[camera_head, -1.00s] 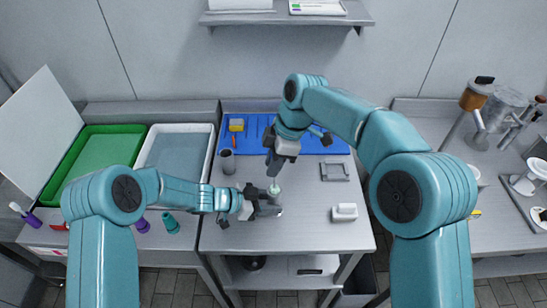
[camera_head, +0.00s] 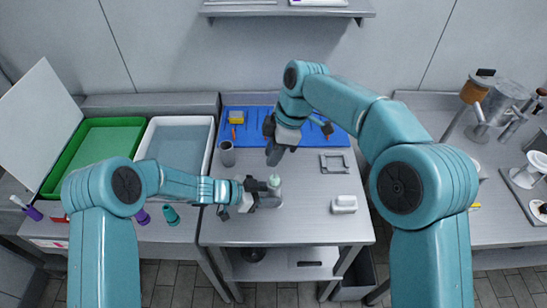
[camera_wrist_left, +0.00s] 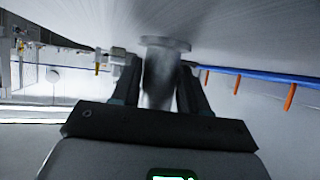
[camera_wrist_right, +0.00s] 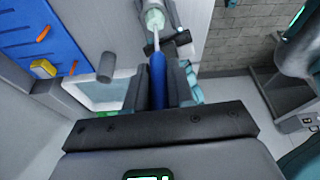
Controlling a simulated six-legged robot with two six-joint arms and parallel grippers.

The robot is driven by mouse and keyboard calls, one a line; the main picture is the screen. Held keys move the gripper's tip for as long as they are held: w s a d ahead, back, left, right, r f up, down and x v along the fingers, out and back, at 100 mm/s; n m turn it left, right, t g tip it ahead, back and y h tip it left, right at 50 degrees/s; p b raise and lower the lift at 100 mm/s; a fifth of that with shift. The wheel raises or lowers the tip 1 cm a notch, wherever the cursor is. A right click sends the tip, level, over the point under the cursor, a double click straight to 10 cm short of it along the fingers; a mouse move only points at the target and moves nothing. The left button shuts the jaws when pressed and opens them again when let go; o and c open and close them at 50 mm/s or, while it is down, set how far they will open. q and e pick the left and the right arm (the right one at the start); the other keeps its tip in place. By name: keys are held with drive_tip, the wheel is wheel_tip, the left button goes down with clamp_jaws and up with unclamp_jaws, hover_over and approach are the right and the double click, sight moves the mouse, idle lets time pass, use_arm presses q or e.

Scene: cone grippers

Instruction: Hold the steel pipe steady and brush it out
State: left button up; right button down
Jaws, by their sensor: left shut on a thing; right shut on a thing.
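The steel pipe (camera_head: 277,196) is upright near the front middle of the steel table. My left gripper (camera_head: 262,196) is shut around it from the left. The left wrist view shows the pipe (camera_wrist_left: 160,75) between the fingers, with a wide flange at one end. My right gripper (camera_head: 275,153) is above and behind the pipe, shut on the brush's blue handle (camera_wrist_right: 158,75). The brush's pale green bristles (camera_wrist_right: 155,19) are at the pipe's mouth and also show in the head view (camera_head: 274,181). How deep they sit inside is hidden.
A grey open cylinder (camera_head: 227,154) stands at the table's left. A grey frame (camera_head: 334,163) and white dish (camera_head: 344,204) are at right. Green (camera_head: 54,180) and white (camera_head: 150,130) trays stand left.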

drive_tip(key=shift+r, duration=0.25)
drive_tip(key=shift+f, duration=2.45)
drive_tip(key=shift+r, duration=2.5)
drive_tip(key=shift+f, duration=2.5)
drive_tip(key=shift+r, duration=2.5)
drive_tip(key=shift+r, duration=3.75)
use_arm(q)
drive_tip(key=o, duration=1.4)
